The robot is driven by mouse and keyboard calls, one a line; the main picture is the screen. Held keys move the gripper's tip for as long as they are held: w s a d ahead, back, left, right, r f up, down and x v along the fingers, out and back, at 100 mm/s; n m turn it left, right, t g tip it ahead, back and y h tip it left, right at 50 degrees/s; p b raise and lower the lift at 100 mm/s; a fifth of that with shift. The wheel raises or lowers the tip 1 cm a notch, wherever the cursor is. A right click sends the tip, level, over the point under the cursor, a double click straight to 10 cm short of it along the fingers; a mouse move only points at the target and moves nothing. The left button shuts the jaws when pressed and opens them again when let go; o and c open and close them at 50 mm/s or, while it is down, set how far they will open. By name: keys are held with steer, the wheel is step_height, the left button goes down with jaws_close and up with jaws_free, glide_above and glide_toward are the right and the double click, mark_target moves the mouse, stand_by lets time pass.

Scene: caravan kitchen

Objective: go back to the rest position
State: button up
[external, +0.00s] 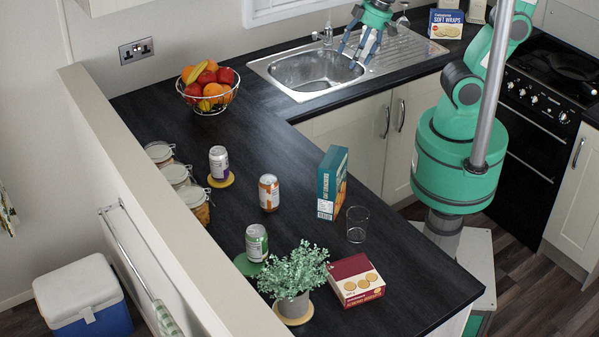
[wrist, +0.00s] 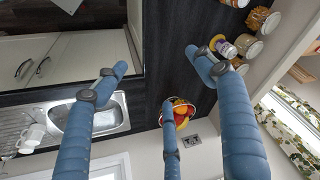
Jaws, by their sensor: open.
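My gripper (external: 361,47) is above the sink at the back of the counter in the external view. Its blue-grey fingers are spread and hold nothing. In the wrist view the fingers of my gripper (wrist: 160,75) reach in from the bottom, well apart, with dark countertop between them. My green arm (external: 460,120) rises on the right and bends over toward the sink. I cannot tell the exact height of the fingertips above the sink.
Near the gripper are the sink (external: 312,72), tap (external: 327,33) and box of soft wraps (external: 446,24). A fruit basket (external: 207,95) is left. Several cans, jars, a teal box (external: 331,183), a glass (external: 357,225), a plant (external: 294,272) and a red box (external: 357,280) occupy the near counter.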

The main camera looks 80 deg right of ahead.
steer(key=s+d+r+t+h+b, duration=0.1)
steer(key=s+d, duration=0.6)
steer(key=d, duration=0.3)
steer(key=shift+d+t, duration=0.15)
steer(key=shift+t, duration=0.15)
stand_by(0.7)
